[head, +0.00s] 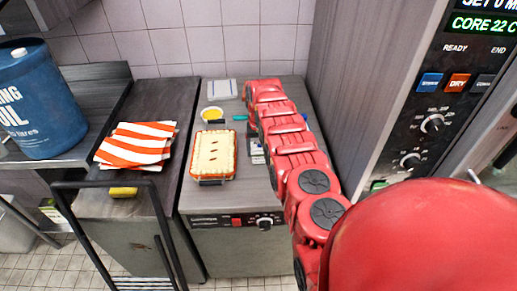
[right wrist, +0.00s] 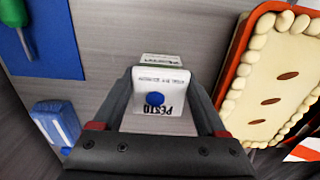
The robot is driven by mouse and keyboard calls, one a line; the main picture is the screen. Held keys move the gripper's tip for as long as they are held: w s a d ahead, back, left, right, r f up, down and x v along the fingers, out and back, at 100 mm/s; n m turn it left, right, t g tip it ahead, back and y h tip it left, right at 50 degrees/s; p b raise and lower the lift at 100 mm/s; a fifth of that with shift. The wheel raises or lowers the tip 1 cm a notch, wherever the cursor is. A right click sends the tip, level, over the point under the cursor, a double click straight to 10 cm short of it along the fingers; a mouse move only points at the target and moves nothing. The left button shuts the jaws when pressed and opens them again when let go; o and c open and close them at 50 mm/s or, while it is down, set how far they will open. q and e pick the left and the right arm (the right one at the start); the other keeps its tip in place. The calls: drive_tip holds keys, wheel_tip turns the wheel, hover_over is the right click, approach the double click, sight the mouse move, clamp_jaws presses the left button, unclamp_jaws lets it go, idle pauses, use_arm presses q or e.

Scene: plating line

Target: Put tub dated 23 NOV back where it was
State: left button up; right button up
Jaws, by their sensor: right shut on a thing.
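A white tub (right wrist: 168,80) marked PESTO, with a blue dot, sits between the fingers of my right gripper (right wrist: 161,98) in the right wrist view. The gripper is shut on it. The small print on the tub is too small to read, so I cannot tell its date. Another pale, green-marked tub (right wrist: 164,59) shows just beyond it; whether they touch is unclear. In the head view my red right arm reaches over the counter and hides most of the gripper and tub. My left gripper is not in view.
A pie in an orange dish (head: 213,156) stands left of the right gripper. Behind it are a yellow bowl (head: 211,114) and a white sheet (head: 222,89). A striped cloth (head: 137,144) and a blue drum (head: 38,105) stand left. An oven panel (head: 432,115) rises at right.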

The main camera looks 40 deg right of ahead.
drive_tip(key=shift+f+b, duration=0.25)
drive_tip(key=shift+b, duration=0.05)
drive_tip(key=o, duration=1.5)
